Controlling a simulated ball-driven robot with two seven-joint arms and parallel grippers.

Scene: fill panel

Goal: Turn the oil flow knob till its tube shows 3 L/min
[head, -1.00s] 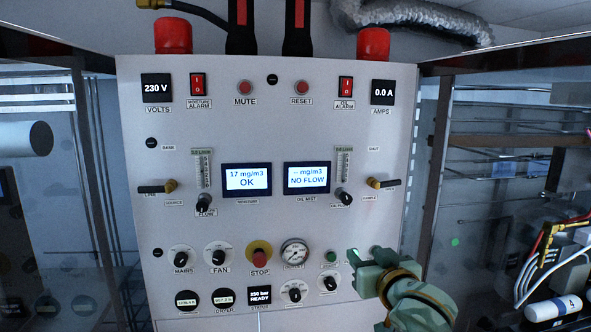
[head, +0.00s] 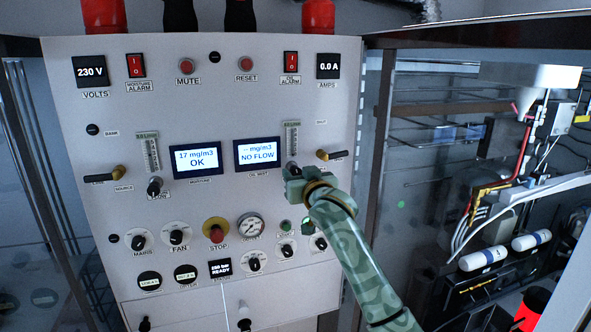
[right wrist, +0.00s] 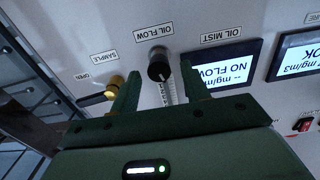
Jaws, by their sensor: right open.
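The oil flow knob (right wrist: 158,66) is black and round. In the right wrist view it sits between the two fingertips of my right gripper (right wrist: 160,72), which is open; I cannot tell whether either finger touches it. In the head view the gripper (head: 292,177) is at the panel and partly covers the knob (head: 292,167). The oil flow tube (head: 292,137) stands upright above the knob; its level is too small to read. The oil mist display (head: 257,154) beside it reads NO FLOW. My left gripper is not in view.
A brass-ended sample valve with a black handle (head: 331,155) is just right of the knob. The moisture flow knob (head: 154,186) is further left. Below are the stop button (head: 215,230), a gauge (head: 250,225) and several small knobs.

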